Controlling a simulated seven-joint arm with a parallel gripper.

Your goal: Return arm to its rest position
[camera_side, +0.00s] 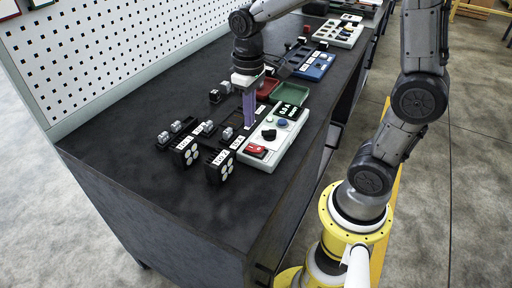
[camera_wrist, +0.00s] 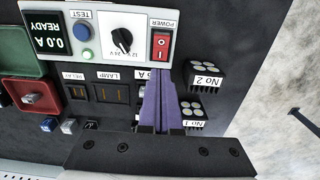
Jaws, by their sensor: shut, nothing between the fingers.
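My gripper (camera_side: 249,108) hangs down over the dark bench, its purple fingers shut and empty. The fingers point down beside the white test panel (camera_side: 262,155); I cannot tell whether the tips touch anything. In the wrist view the shut fingers (camera_wrist: 158,76) reach up the picture to the lower edge of the white panel (camera_wrist: 185,17), partly covering a label there. The arm is bent out over the bench from its yellow base.
Lamp blocks marked No 2 (camera_wrist: 207,77) and No 1 (camera_wrist: 192,113) stand close beside the fingers. A red tray (camera_side: 267,86), a green tray (camera_side: 303,94) and a blue panel (camera_side: 314,65) lie further back. A perforated board (camera_side: 110,45) rises behind. The bench's near left end (camera_side: 150,195) is clear.

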